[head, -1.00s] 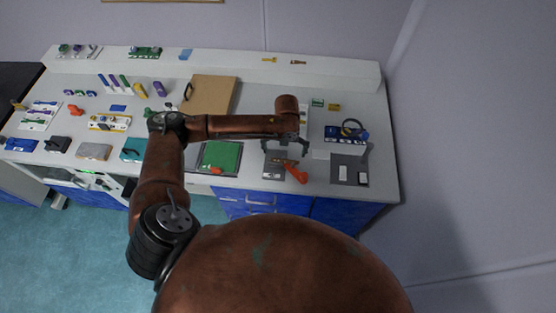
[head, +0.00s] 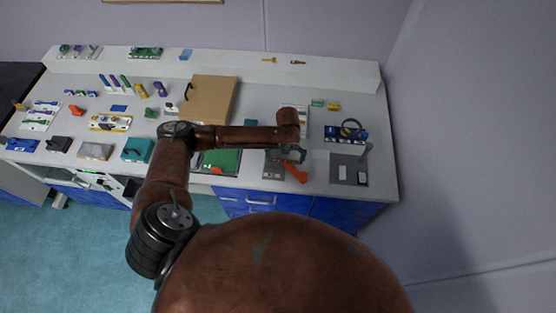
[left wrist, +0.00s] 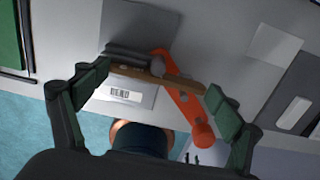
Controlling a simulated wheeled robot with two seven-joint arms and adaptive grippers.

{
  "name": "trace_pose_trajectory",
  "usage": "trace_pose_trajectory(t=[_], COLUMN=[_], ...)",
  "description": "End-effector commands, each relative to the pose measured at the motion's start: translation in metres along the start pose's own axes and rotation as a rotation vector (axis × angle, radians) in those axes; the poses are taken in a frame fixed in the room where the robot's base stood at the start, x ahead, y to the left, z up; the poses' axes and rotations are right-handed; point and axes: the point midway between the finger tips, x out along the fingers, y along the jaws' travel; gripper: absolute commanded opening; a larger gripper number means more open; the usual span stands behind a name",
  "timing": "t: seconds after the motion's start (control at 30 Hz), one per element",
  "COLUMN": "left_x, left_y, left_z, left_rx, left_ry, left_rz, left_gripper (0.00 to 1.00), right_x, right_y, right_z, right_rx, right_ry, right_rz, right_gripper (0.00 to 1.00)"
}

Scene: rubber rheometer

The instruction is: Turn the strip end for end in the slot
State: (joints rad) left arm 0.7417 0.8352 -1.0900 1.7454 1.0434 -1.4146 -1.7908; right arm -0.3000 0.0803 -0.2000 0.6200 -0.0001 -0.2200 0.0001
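A brown strip (left wrist: 165,76) lies across the dark slotted holder (left wrist: 128,54) in the left wrist view. My left gripper (left wrist: 158,80) is open wide, with a finger near each end of the strip. I cannot tell whether the pads touch it. An orange lever (left wrist: 186,108) passes beside and under the strip; it also shows in the head view (head: 297,174). In the head view my left gripper (head: 288,154) is over the small grey fixture plate (head: 271,172) and hides the strip. My right gripper is not in view.
A grey mat (head: 345,180) with light pieces lies to the right. A green board (head: 220,161) lies to the left, and a brown panel (head: 210,98) lies behind. The bench's front edge is close to the fixture.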

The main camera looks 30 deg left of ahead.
Motion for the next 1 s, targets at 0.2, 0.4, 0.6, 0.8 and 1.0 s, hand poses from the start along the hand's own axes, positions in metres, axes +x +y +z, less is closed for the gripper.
trace_pose_trajectory(t=[0.2, 0.4, 0.6, 0.8, 1.0], left_x=[0.000, -0.001, -0.011, -0.039, -0.083], left_y=[0.000, 0.000, 0.000, 0.000, -0.003], left_z=[0.000, 0.000, 0.001, -0.006, -0.041], left_rx=[0.000, 0.000, -0.001, 0.002, 0.005], left_ry=[0.000, 0.000, -0.002, -0.001, -0.005], left_rz=[0.000, 0.000, -0.002, -0.001, -0.003], left_gripper=[0.66, 0.65, 0.61, 0.61, 0.61], right_x=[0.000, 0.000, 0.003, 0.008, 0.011], right_y=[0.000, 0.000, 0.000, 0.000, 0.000], right_z=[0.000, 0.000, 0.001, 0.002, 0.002], right_rx=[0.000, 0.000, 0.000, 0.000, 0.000], right_ry=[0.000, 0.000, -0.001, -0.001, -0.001], right_rz=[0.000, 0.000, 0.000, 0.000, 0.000], right_gripper=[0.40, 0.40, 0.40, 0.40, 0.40])
